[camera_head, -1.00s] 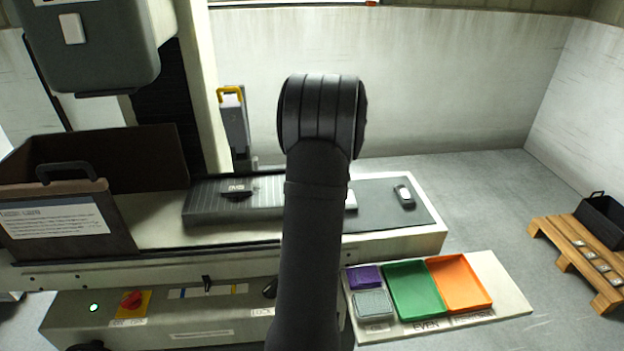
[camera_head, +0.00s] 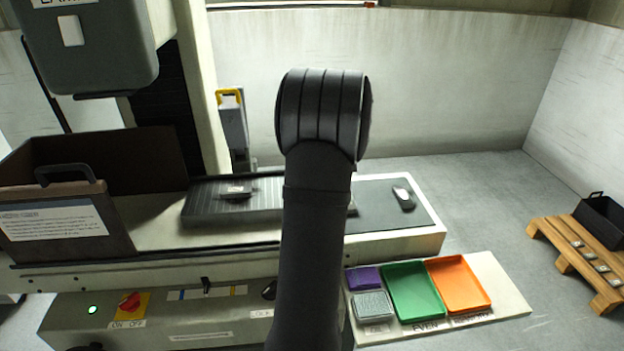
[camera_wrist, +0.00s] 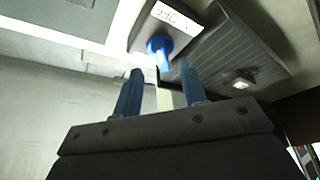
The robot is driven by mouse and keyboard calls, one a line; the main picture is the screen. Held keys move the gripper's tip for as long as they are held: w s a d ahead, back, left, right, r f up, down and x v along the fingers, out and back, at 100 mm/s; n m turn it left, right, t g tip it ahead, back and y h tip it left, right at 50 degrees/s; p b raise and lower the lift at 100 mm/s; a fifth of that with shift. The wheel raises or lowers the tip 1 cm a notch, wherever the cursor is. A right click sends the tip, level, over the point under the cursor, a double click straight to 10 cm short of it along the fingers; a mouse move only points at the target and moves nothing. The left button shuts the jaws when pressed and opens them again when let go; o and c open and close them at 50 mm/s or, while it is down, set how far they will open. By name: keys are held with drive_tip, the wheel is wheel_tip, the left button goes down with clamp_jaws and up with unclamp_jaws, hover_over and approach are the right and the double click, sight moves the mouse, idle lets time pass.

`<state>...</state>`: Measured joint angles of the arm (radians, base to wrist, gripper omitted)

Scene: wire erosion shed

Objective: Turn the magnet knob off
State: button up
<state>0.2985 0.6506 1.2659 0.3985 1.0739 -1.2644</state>
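A blue knob (camera_wrist: 160,46) shows in the wrist view beside a white label (camera_wrist: 174,15), whose writing is too blurred to read surely. It sits on a dark block at the end of a grey ribbed plate (camera_wrist: 232,47). My gripper (camera_wrist: 158,75) has its two blue fingers apart, with nothing between them, and the knob shows beyond the fingertips, close to the gap. I cannot tell whether they touch it. In the head view the ribbed plate (camera_head: 207,207) lies on the machine table, and my arm hides the gripper and the blue knob.
A small part (camera_head: 237,190) lies on the ribbed plate. A red switch (camera_head: 130,301) and a lit green lamp (camera_head: 92,309) are on the front panel. An open box (camera_head: 70,235) stands left; green (camera_head: 392,292) and orange (camera_head: 446,292) trays lie at front right.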

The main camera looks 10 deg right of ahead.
drive_tip(key=v, duration=1.3)
drive_tip(key=shift+a, duration=0.15)
drive_tip(key=x, duration=1.7)
drive_tip(key=shift+f, duration=0.25)
drive_tip(key=shift+r, duration=0.15)
